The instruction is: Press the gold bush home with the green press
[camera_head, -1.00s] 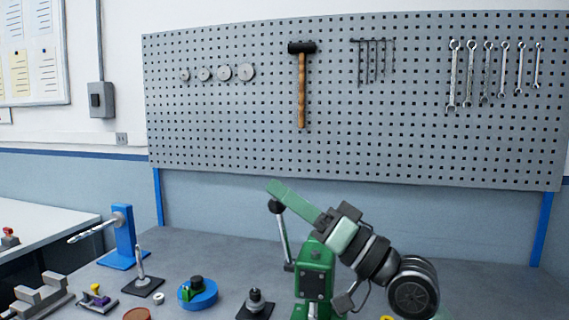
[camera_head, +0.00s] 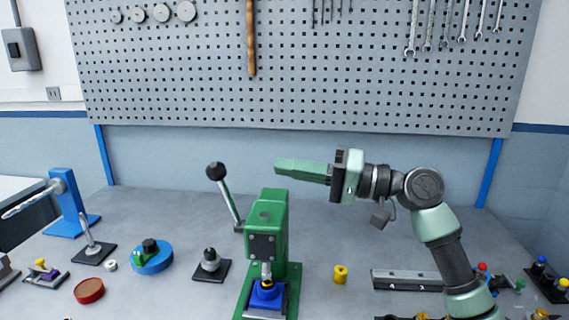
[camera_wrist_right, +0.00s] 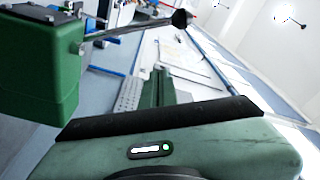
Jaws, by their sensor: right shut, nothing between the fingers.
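The green press (camera_head: 266,222) stands on the bench, its lever raised and leaning left to a black knob (camera_head: 217,172). Under its ram sits a blue block (camera_head: 267,294) with a gold piece (camera_head: 267,284) at its top; how deep it sits is unclear. A second gold ring-like piece (camera_head: 341,274) stands alone to the right. My right gripper (camera_head: 279,166) is shut and empty, level, pointing left above and behind the press head, apart from the knob. The right wrist view shows its fingers (camera_wrist_right: 158,90), the press head (camera_wrist_right: 38,70) and the knob (camera_wrist_right: 182,18). My left gripper is not in view.
A grey rail (camera_head: 407,280) lies right of the press. Left stand a dark fixture (camera_head: 210,264), a blue round fixture (camera_head: 152,257), a red dish (camera_head: 89,291) and a blue stand (camera_head: 66,200). A pegboard (camera_head: 300,75) rises behind. Bench between press and wall is clear.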

